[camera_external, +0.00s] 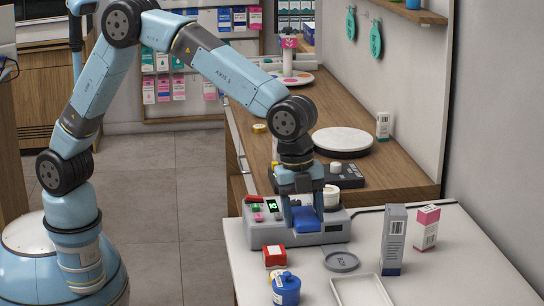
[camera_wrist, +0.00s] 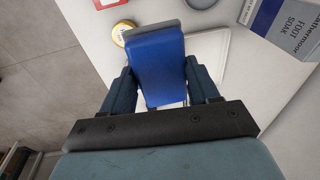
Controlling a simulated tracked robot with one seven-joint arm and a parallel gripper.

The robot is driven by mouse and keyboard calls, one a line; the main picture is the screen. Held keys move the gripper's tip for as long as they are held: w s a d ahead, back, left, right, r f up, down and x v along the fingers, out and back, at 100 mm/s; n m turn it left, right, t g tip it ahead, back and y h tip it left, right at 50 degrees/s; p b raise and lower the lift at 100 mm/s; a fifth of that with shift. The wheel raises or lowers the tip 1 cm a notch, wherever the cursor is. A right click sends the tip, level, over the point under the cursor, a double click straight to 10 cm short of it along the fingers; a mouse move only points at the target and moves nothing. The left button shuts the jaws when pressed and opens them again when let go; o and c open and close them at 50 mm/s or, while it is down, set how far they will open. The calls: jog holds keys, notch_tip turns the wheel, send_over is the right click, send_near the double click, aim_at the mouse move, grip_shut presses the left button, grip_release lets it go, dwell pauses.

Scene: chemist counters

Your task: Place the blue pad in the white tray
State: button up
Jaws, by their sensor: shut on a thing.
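My gripper (camera_external: 303,212) hangs pointing down over the back of the white counter, in front of the grey device with buttons. It is shut on the blue pad (camera_external: 306,220), which shows between its fingers. In the wrist view the blue pad (camera_wrist: 158,62) has a grey far edge and sits between both fingers of my gripper (camera_wrist: 160,84). The white tray (camera_external: 362,290) lies flat at the counter's front, to the right of and nearer the camera than my gripper. In the wrist view the pad hides part of the tray (camera_wrist: 226,42).
The grey button device (camera_external: 268,213) is close behind my gripper. Open counter lies right of the tray.

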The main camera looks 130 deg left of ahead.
jog(key=w+a+f, duration=0.1)
jog(key=w+f, duration=0.3)
jog(key=w, duration=0.5)
send_over(360, 294)
jog(key=s, duration=0.1)
notch_tip(360, 294, down, 5)
jog(key=shift+s+d+f, duration=0.1)
jog(key=shift+s, duration=0.05)
jog(key=shift+w+f, duration=0.2)
jog(key=shift+f, duration=0.05)
jog(key=shift+w+f, duration=0.15)
jog(key=shift+f, duration=1.5)
jog(key=o, duration=0.8)
